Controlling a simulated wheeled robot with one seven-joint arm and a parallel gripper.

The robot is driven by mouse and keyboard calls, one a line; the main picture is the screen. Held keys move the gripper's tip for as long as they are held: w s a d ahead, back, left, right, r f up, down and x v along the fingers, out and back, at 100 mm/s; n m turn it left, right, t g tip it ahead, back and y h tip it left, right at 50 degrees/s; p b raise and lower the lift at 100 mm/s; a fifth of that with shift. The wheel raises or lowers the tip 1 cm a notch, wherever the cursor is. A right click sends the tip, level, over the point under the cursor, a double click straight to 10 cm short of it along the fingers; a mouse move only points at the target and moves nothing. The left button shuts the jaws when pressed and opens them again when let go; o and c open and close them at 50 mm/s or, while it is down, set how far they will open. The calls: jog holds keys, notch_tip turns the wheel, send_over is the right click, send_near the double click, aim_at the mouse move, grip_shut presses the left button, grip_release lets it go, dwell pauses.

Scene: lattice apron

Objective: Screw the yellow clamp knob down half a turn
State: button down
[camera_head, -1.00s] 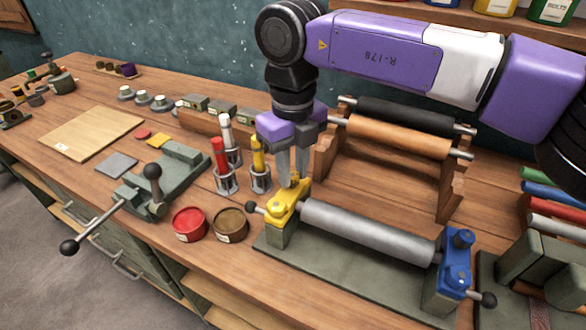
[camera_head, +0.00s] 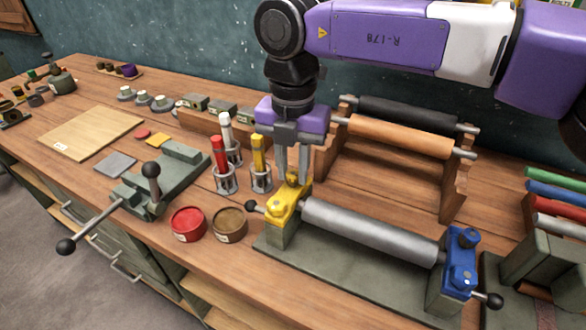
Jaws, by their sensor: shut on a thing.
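The yellow clamp (camera_head: 285,205) stands at the left end of a grey roller (camera_head: 370,232), on a green base plate. Its yellow knob (camera_head: 292,179) sits on top, partly hidden by the fingers. My gripper (camera_head: 292,176) points straight down from above and is shut on the knob, one finger on each side. At the roller's right end is a blue clamp (camera_head: 459,265) with a blue knob (camera_head: 467,237) on top.
Red and brown tins (camera_head: 188,224) stand left of the yellow clamp. Behind them are holders with red, white and yellow markers (camera_head: 258,153). A wooden rack (camera_head: 453,193) with black and orange rollers stands close behind. A vise (camera_head: 160,185) is further left.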

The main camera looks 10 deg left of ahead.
jog(key=m+b, duration=0.1)
jog(key=m, duration=0.6)
jog(key=shift+w+b, duration=0.1)
jog(key=shift+b, duration=0.25)
jog(key=m+b, duration=0.1)
jog(key=m, duration=0.3)
jog(key=shift+a, duration=0.1)
jog(key=shift+r+m+b, duration=0.1)
jog(key=shift+m+b, duration=0.35)
jog(key=shift+m, duration=1.15)
jog(key=c, duration=1.2)
grip_release()
jog(key=shift+o, duration=0.2)
